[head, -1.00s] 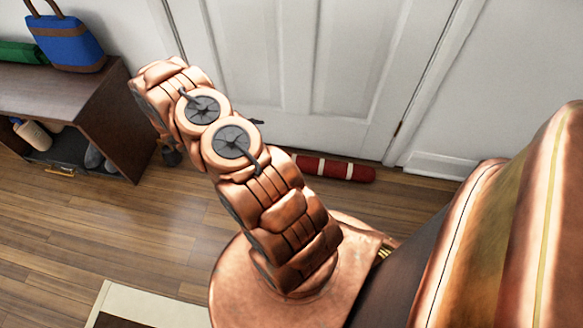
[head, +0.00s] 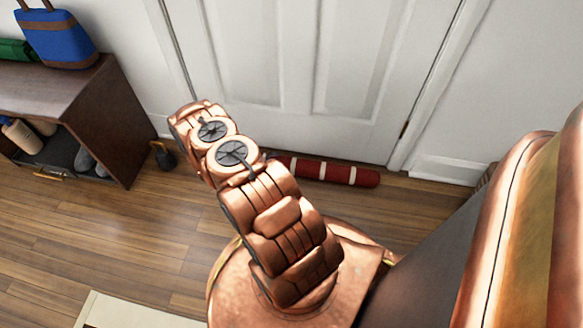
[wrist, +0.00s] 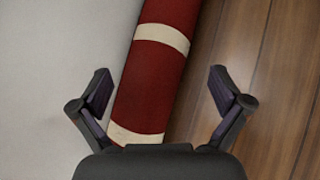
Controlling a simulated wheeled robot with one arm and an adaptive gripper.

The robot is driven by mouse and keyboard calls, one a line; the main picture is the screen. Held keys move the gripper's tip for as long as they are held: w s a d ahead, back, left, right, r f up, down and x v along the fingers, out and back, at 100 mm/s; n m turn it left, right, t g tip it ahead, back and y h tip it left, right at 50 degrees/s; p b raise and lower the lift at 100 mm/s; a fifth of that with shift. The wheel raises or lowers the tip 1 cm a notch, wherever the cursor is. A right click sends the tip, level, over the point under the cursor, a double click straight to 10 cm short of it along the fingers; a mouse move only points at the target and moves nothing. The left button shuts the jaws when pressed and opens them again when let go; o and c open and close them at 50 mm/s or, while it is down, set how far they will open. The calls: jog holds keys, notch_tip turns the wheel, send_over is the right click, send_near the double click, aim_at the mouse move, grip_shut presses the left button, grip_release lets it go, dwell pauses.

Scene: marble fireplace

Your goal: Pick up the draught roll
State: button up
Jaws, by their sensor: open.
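The draught roll (head: 335,172) is a red cylinder with cream bands. It lies on the floor along the foot of the white door in the head view, its left part hidden behind my arm. In the wrist view the roll (wrist: 153,82) runs from the top down between my fingers, with the door's pale surface on its left. My gripper (wrist: 160,86) is open, with one finger on each side of the roll, and nothing is held. I cannot tell how far above the roll the fingertips are. The gripper is hidden behind my arm in the head view.
The white door (head: 300,70) stands behind the roll. A dark wooden bench (head: 95,110) with a blue bag (head: 58,38) on top is at the left. A dark rounded object (head: 163,155) sits on the floor beside it.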

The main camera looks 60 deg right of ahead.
aim_at(288, 166)
jog(key=shift+b+x, duration=1.05)
jog(key=shift+x, duration=1.25)
jog(key=shift+d+r, duration=0.1)
jog(key=shift+r, duration=0.05)
jog(key=shift+s, duration=0.1)
jog(key=c, duration=1.5)
jog(key=shift+c, duration=0.5)
